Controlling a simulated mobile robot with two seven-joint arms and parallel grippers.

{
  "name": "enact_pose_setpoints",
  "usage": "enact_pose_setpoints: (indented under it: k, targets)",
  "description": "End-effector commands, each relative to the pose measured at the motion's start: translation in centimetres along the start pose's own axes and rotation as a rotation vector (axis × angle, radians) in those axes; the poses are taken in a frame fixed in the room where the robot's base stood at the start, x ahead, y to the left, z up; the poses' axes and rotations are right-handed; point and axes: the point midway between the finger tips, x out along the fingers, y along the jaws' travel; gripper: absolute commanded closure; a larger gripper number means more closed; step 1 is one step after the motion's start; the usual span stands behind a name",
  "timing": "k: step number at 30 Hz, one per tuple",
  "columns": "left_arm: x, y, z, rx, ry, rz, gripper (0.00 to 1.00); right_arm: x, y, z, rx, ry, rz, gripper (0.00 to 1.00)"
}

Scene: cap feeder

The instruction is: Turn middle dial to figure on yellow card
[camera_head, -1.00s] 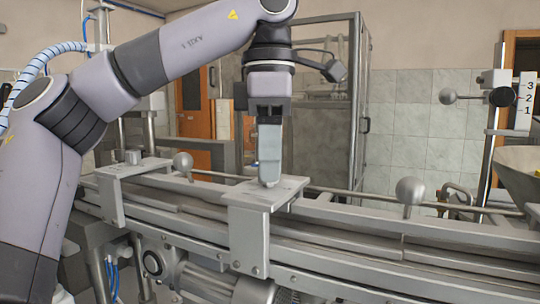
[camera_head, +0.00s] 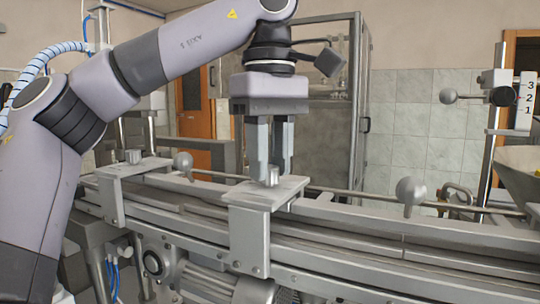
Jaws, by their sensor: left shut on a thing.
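The middle dial (camera_head: 271,177) is a small grey knob on top of the metal bracket (camera_head: 249,194) near the picture's centre. My left gripper (camera_head: 270,168) points straight down over it, with both grey fingers seen side by side. It is shut on the dial, one finger at each side. The dial's pointer and any figures around it are too small to read. Another dial (camera_head: 133,157) sits on the left bracket (camera_head: 116,171). I see no yellow card in this view. My right gripper is not in view.
Metal conveyor rails (camera_head: 340,236) run across the front. A ball-ended knob (camera_head: 410,191) stands to the right of the middle bracket. A white scale plate (camera_head: 525,98) marked 3, 2, 1 is at the far right. A glazed cabinet (camera_head: 320,120) stands behind the gripper.

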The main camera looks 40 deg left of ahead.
Motion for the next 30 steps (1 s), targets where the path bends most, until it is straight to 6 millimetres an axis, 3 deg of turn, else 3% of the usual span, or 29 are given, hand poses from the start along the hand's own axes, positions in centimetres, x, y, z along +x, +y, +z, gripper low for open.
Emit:
enact_pose_setpoints:
  k: [9, 26, 27, 29, 30]
  targets:
    - [-0.2, -0.02, -0.01, 0.131, -0.002, 0.007, 1.0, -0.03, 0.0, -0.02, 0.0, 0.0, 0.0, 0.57]
    - [-0.19, -0.03, 0.0, 0.162, -0.001, 0.006, 1.0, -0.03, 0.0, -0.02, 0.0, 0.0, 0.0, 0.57]
    - [-0.19, -0.03, 0.0, 0.162, -0.001, 0.006, 0.63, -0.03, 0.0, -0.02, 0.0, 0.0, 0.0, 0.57]
    - [-0.17, -0.03, 0.0, 0.161, -0.001, 0.006, 0.44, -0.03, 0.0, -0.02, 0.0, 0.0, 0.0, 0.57]
    - [-0.16, -0.03, 0.0, 0.161, -0.001, 0.005, 0.44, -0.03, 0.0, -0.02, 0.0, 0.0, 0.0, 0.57]
